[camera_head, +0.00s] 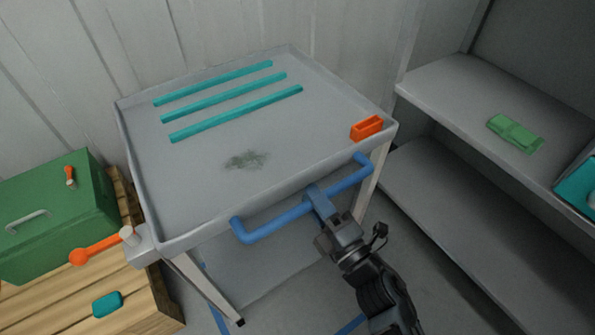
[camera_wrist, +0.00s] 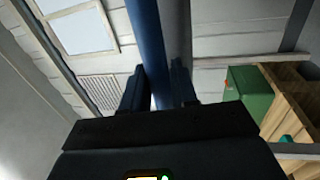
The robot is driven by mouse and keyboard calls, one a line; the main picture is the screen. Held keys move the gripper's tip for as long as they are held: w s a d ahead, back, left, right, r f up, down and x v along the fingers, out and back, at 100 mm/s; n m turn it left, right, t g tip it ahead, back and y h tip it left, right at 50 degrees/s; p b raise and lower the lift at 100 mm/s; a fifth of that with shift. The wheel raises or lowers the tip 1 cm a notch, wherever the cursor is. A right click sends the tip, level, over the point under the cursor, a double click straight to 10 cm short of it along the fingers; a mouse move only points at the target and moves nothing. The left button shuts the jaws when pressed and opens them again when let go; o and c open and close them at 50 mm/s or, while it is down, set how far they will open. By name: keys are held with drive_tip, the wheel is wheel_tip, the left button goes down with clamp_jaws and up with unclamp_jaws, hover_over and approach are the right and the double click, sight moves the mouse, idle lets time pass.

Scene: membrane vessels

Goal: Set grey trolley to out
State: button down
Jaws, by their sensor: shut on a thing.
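The grey trolley (camera_head: 200,207) stands against the ribbed wall, its tray top at the middle of the head view. A blue handle bar (camera_head: 268,230) runs along its near side. My gripper (camera_head: 315,196) is shut on this handle, right of the handle's middle. In the wrist view the blue handle (camera_wrist: 146,40) passes between the two fingers of my gripper (camera_wrist: 158,88). Three teal strips (camera_head: 223,105), a dark smudge (camera_head: 245,160) and an orange open holder (camera_head: 367,128) are on the trolley's top. An orange-knobbed lever (camera_head: 95,247) sticks out at its near left corner.
A green case (camera_head: 55,215) and a small teal block (camera_head: 107,304) are on a wooden crate (camera_head: 60,315) left of the trolley. Grey shelves (camera_head: 480,95) stand close on the right, with a green folded item (camera_head: 515,133) on top. Some floor shows in front of the trolley.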

drive_tip(key=r+v, duration=0.2)
drive_tip(key=v, duration=0.8)
drive_tip(key=r+p+v, duration=0.1)
drive_tip(key=v, duration=0.9)
drive_tip(key=shift+s+d+r, duration=0.3)
drive_tip(key=shift+s+d, duration=0.05)
drive_tip(key=c, duration=1)
unclamp_jaws()
drive_tip(key=shift+p, duration=0.3)
drive_tip(key=shift+b+v, duration=0.8)
drive_tip(key=shift+v, duration=3.05)
